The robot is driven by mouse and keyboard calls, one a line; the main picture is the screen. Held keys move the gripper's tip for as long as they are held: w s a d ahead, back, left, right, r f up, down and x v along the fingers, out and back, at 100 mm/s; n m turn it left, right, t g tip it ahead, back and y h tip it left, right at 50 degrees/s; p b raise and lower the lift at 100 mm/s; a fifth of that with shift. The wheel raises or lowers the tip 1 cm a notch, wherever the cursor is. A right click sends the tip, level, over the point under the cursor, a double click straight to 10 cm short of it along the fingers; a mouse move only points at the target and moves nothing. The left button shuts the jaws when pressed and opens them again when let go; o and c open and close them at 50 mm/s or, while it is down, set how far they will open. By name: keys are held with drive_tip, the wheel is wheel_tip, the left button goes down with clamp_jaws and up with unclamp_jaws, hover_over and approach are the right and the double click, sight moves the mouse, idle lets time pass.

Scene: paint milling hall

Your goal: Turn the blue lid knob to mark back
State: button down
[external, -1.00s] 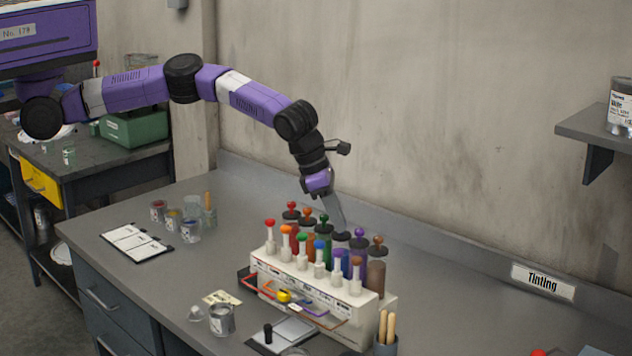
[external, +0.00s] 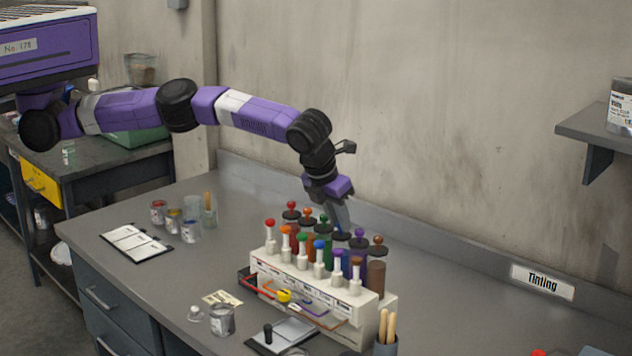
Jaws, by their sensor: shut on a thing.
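The dispenser (external: 310,291) is a white rack with a front row of pump knobs in several colours. Behind it stands a back row of dark-lidded canisters with coloured lid knobs. The red lid knob (external: 291,205), green lid knob (external: 323,219) and purple lid knob (external: 359,233) show there. The blue canister's dark lid (external: 341,236) shows between green and purple. My gripper (external: 343,226) points down onto this lid, its fingers shut on the blue lid knob, which they hide. The marks around it are too small to read.
Neighbouring lid knobs stand close on both sides of my fingers. The wall (external: 420,120) is just behind. A brush cup (external: 385,343), a paint can (external: 222,320) and a clipboard (external: 131,243) sit on the bench.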

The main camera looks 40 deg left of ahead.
drive_tip(key=shift+w+r+n+y+p, duration=0.1)
drive_tip(key=shift+n+y+p, duration=0.25)
drive_tip(key=shift+n, duration=0.35)
drive_tip(key=c, duration=1.3)
unclamp_jaws()
drive_tip(key=shift+b+v, duration=0.7)
drive_tip(key=shift+v, duration=3.2)
